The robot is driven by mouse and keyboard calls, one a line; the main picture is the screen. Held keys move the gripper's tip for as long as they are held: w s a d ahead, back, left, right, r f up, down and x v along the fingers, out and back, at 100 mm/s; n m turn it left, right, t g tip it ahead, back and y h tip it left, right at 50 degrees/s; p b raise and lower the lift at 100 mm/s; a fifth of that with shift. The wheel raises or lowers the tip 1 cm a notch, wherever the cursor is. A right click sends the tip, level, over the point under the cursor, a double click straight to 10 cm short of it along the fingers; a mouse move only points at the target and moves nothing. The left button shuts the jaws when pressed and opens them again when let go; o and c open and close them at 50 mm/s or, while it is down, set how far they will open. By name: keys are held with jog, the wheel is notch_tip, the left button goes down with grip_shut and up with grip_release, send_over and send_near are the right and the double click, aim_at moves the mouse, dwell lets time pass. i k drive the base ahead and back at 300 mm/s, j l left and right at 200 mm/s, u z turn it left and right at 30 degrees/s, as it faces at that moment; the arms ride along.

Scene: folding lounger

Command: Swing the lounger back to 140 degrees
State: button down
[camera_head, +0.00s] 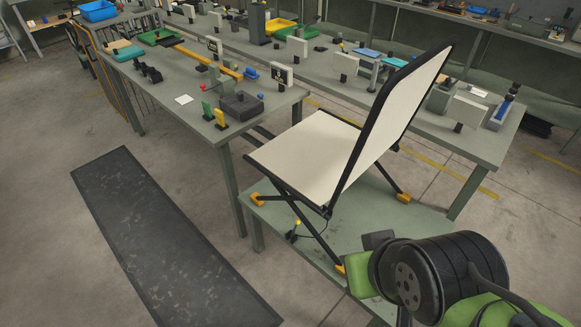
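The folding lounger stands on a low green platform (275,230). It has a cream seat (305,150) and a cream backrest (395,125) in a black frame. The backrest leans back to the right, moderately past upright, and its top edge is at the upper right. The seat is roughly level. Black crossed legs end in orange feet (403,197). My green and black arm fills the lower right, in front of the platform, and hides its near right part. I cannot make out my gripper's fingers. No contact between my arm and the lounger shows.
A long workbench (280,108) with trays, blocks and small parts stands behind and left of the lounger. A small lever with a yellow knob (297,223) is under the seat. A dark mat (160,240) lies on the floor at left. Bare floor surrounds the mat.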

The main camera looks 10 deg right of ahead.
aim_at(395, 107)
jog(key=i+j, duration=0.15)
jog(key=j, duration=0.2)
jog(key=i+j+z, duration=0.1)
jog(key=j, duration=0.25)
jog(key=i+j, duration=0.15)
jog(key=j, duration=0.25)
jog(key=i+j, duration=0.15)
jog(key=j, duration=0.2)
jog(key=k, duration=0.1)
jog(key=i, duration=0.1)
jog(key=j+z, duration=0.05)
